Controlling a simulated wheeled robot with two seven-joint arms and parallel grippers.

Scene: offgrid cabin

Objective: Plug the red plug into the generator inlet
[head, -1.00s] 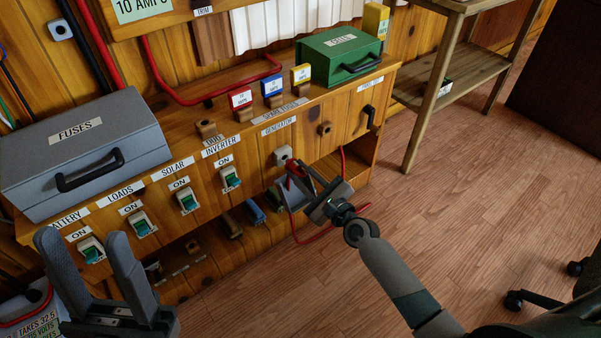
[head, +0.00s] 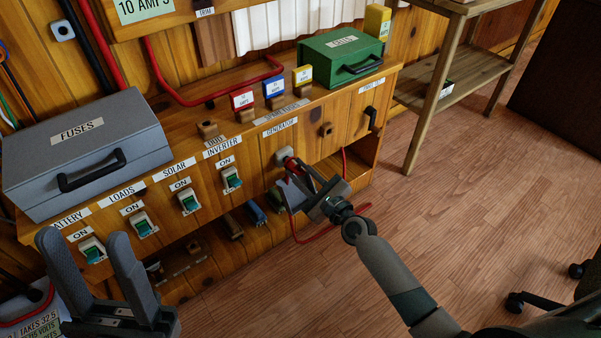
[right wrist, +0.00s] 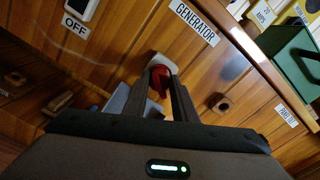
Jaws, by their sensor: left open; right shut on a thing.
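The generator inlet (head: 283,154) is a pale socket on the wooden panel under the GENERATOR label; it also shows in the right wrist view (right wrist: 161,61). My right gripper (head: 295,170) is shut on the red plug (right wrist: 160,77), which is at the inlet's face. The plug covers the inlet's opening, so I cannot tell how deep it sits. A red cable (head: 322,235) hangs below and loops near the floor. My left gripper (head: 92,245) is open and empty at the lower left, in front of the battery switch.
A grey fuse box (head: 90,150) and a green box (head: 341,56) stand on the bench top. Green switches line the panel to the left of the inlet. Several small items sit on the low shelf below.

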